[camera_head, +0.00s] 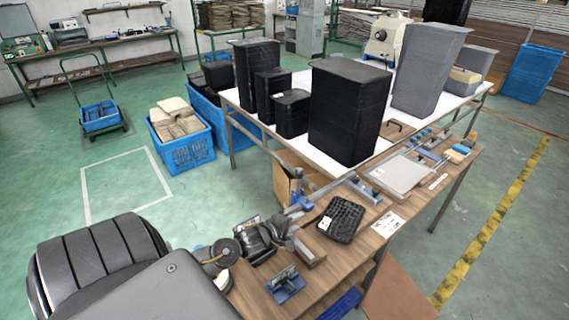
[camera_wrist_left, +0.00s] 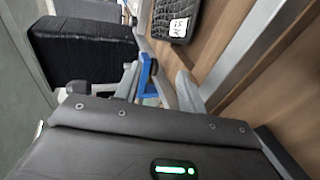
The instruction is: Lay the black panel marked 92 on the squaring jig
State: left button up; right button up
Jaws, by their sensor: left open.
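A black textured panel (camera_head: 341,219) with a white label lies on the wooden bench; it also shows at the top of the left wrist view (camera_wrist_left: 174,14). Its label is too small to read surely. A light grey plate (camera_head: 402,173) lies further right on the bench, with blue fittings around it; I cannot tell surely whether it is the squaring jig. My left gripper (camera_head: 292,213) is open, left of the panel and apart from it. Its fingers (camera_wrist_left: 158,82) show in the left wrist view, with a blue fitting (camera_wrist_left: 148,76) seen between them. My right gripper is not in view.
Tall black boxes (camera_head: 350,110) and a grey box (camera_head: 428,70) stand on the white table behind the bench. A blue block (camera_head: 285,284) sits at the near left of the bench. A white paper (camera_head: 387,224) lies right of the panel.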

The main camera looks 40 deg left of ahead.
pick_arm(q)
jog(key=v, duration=0.7)
jog(key=shift+s+b, duration=0.3)
jog(key=shift+b, duration=0.05)
jog(key=shift+r, duration=0.1)
